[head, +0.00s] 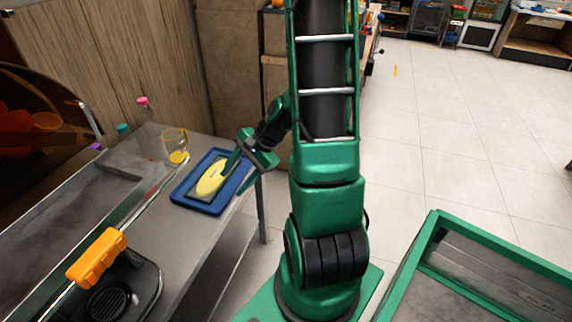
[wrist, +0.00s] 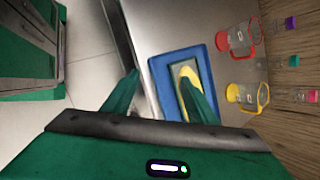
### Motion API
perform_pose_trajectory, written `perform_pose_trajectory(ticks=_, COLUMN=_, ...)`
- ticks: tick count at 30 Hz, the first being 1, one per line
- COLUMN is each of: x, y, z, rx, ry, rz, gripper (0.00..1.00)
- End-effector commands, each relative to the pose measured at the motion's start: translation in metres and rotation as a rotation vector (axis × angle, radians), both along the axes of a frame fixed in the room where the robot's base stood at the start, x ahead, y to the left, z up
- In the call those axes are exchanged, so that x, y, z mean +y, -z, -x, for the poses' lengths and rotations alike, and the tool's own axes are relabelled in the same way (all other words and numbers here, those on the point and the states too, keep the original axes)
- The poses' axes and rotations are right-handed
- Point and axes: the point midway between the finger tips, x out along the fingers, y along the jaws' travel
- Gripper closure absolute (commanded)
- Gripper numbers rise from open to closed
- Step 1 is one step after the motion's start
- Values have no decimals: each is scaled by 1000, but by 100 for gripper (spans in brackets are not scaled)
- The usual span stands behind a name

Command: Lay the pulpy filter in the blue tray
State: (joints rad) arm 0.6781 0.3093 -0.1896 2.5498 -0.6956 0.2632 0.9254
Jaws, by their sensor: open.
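The blue tray (head: 192,201) lies on the grey counter at the left of the head view, and it also shows in the wrist view (wrist: 166,92). The pulpy filter (head: 211,180), a flat grey piece with a yellow top, lies inside the tray. It also shows in the wrist view (wrist: 188,72), partly hidden by one finger. My gripper (wrist: 159,77) is open and empty. In the head view it is at the tray's right side, with one finger reaching over the filter. I cannot tell whether that finger touches it.
A yellow-handled jug (head: 178,156) stands behind the tray; a red-handled jug (wrist: 236,40) is near it. Small bottles with coloured caps (wrist: 290,60) stand near the wall. An orange-handled part (head: 98,257) is at the counter's front left. A green-framed cart (head: 432,250) stands right.

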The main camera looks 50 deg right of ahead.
Motion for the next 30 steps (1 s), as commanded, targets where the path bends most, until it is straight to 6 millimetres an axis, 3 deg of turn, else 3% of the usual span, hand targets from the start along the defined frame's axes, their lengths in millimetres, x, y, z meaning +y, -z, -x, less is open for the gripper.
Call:
perform_pose_trajectory(ticks=9, x=5, y=-55, z=64, rx=63, ry=-469, rz=337, gripper=47)
perform_pose_trajectory(ticks=21, x=3, y=-132, z=158, rx=145, ry=-887, rz=568, gripper=47)
perform_pose_trajectory(ticks=26, x=6, y=-151, z=183, rx=159, ry=-976, rz=591, gripper=47)
perform_pose_trajectory(ticks=30, x=-8, y=-155, z=196, rx=159, ry=-1002, rz=594, gripper=47)
